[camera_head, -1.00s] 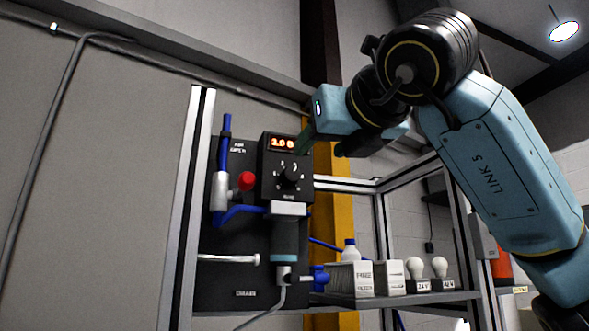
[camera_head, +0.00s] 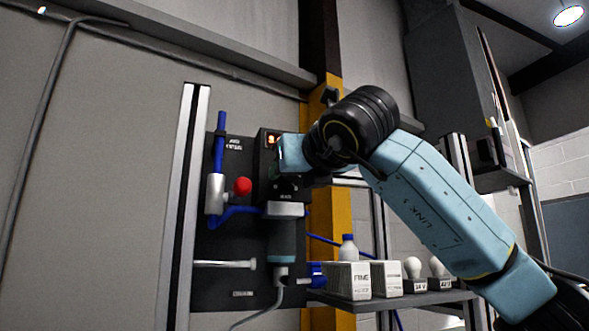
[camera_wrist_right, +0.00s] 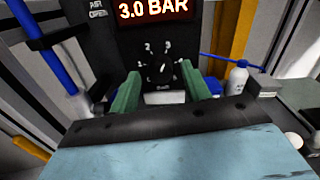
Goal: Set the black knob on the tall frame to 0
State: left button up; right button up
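The black knob (camera_wrist_right: 161,70) shows in the right wrist view on a dark panel, with white dial numbers around it. Above it the orange display (camera_wrist_right: 155,9) reads 3.0 BAR. My right gripper (camera_wrist_right: 160,86) is open, its two green fingers on either side of the knob in that view; I cannot tell whether they touch it. In the head view my right gripper (camera_head: 290,172) is at the panel and hides the knob and part of the display (camera_head: 270,140). My left gripper is not in view.
A red knob (camera_head: 242,186) on blue piping sits left of the panel. A grey-blue cylinder (camera_head: 283,241) hangs below it. A shelf (camera_head: 390,301) at right holds boxes, a bottle (camera_head: 348,248) and bulbs. A metal post (camera_head: 190,200) stands at left.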

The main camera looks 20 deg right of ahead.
jog(key=c, duration=0.8)
jog(key=shift+n, duration=0.3)
jog(key=shift+a+n+h+p, duration=0.1)
jog(key=shift+n+h+p, duration=0.55)
jog(key=shift+n, duration=4.45)
jog(key=shift+n+p, duration=1.2)
jog(key=shift+n, duration=3.9)
jog(key=shift+a+n+h+p, duration=0.1)
jog(key=shift+n+h+p, duration=0.55)
jog(key=shift+n, duration=4.45)
jog(key=shift+f+y, duration=0.1)
jog(key=shift+y, duration=0.2)
